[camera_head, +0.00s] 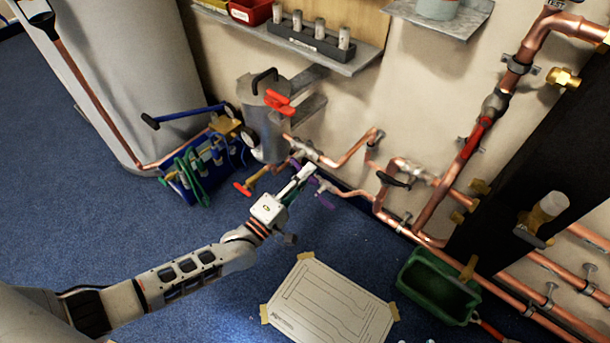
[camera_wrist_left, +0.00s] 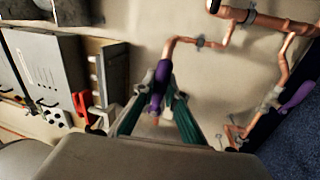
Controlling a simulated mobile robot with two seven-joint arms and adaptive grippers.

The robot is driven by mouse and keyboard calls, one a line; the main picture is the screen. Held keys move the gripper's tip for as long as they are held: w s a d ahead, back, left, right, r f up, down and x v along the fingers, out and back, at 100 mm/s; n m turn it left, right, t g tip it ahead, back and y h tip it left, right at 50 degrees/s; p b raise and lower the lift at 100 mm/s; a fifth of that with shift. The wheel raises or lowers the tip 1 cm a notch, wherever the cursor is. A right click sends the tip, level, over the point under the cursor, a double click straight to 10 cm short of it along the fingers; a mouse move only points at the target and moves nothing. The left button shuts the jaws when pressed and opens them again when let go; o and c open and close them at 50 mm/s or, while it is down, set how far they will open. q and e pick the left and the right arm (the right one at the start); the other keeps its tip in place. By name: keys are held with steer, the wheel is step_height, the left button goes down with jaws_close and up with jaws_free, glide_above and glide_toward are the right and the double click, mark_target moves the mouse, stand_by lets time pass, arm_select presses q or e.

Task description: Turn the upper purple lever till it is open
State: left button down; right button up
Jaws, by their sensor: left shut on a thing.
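My left gripper (camera_head: 305,174) reaches from the left to the copper pipes on the wall. In the left wrist view its two green-padded fingers (camera_wrist_left: 158,112) lie on either side of a purple lever (camera_wrist_left: 161,80) and are shut on it. This looks like the upper purple lever; in the head view only a bit of purple (camera_head: 295,164) shows beside the fingers, and the rest is hidden. A second, lower purple lever (camera_head: 326,199) is just right of and below the gripper; it also shows at the right of the left wrist view (camera_wrist_left: 298,93). My right gripper is not in view.
A red lever (camera_head: 277,101) sits on the grey canister to the upper left. An orange-red handle (camera_head: 243,188) is left of the gripper.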

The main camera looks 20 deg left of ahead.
arm_select(q)
steer(key=shift+r+n, duration=0.15)
steer(key=shift+n, duration=0.55)
steer(key=c, duration=2)
jaws_free()
steer(key=shift+r, duration=0.1)
steer(key=shift+c, duration=0.2)
steer(key=v, duration=1.2)
steer(key=shift+d, duration=0.15)
steer(key=shift+s, duration=0.1)
